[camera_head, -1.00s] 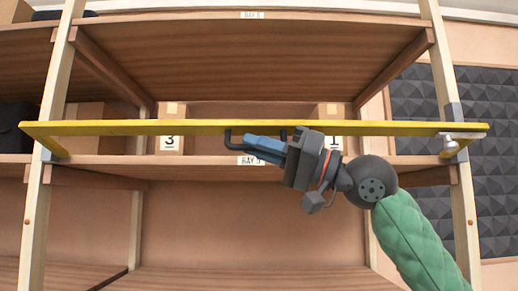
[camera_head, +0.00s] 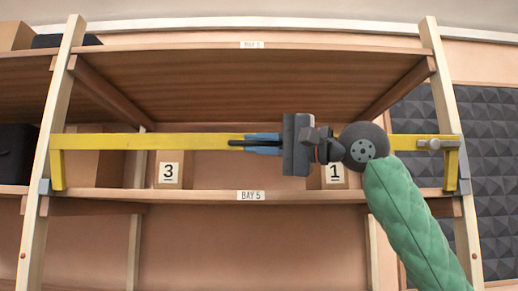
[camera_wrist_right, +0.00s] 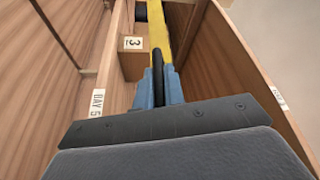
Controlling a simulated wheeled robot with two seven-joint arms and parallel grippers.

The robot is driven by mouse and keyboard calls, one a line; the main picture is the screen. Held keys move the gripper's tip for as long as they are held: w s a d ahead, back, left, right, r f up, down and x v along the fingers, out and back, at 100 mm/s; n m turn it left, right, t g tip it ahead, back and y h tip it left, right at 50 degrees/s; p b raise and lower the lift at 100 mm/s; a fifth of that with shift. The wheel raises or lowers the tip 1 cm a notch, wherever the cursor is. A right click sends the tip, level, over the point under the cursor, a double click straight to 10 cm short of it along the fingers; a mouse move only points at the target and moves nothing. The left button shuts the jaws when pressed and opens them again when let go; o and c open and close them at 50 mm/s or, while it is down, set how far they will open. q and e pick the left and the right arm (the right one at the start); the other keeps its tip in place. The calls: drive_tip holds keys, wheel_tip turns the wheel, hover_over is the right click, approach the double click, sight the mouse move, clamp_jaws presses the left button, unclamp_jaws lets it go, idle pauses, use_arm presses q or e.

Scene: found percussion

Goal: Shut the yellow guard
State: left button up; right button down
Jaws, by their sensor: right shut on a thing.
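The yellow guard (camera_head: 190,142) is a long bar with short end legs across the front of the bay 5 shelf (camera_head: 250,197). It now stands upright, its bar above the shelf edge. My right gripper (camera_head: 245,143) is at the guard's middle, shut on its dark handle, with blue fingers either side of it. In the right wrist view the blue fingers (camera_wrist_right: 160,88) clasp the dark handle in front of the yellow bar (camera_wrist_right: 160,30). A metal latch knob (camera_head: 434,144) sits at the guard's right end. My left gripper is not in view.
A box marked 3 (camera_head: 169,172) and a box marked 1 (camera_head: 334,178) stand on the shelf behind the guard. Wooden uprights (camera_head: 40,160) flank the bay. A dark case (camera_head: 15,153) sits on the left shelf. Dark foam panels (camera_head: 492,160) are at right.

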drive_tip(key=shift+w+r, duration=0.45)
drive_tip(key=shift+w, duration=0.3)
drive_tip(key=shift+w+r, duration=0.4)
drive_tip(key=shift+w, duration=0.35)
drive_tip(key=c, duration=1.5)
unclamp_jaws()
drive_tip(key=shift+w, duration=0.1)
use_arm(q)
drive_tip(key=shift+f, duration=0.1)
use_arm(e)
drive_tip(key=shift+d, duration=0.1)
drive_tip(key=shift+d+f+b, duration=0.15)
drive_tip(key=shift+d+b, duration=0.1)
drive_tip(key=shift+b, duration=0.1)
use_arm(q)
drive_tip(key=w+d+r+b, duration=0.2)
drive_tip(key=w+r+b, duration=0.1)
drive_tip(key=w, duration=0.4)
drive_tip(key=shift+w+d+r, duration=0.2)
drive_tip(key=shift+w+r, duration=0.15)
use_arm(e)
drive_tip(key=r+v, duration=0.1)
drive_tip(key=v, duration=0.6)
drive_tip(key=shift+f, duration=0.45)
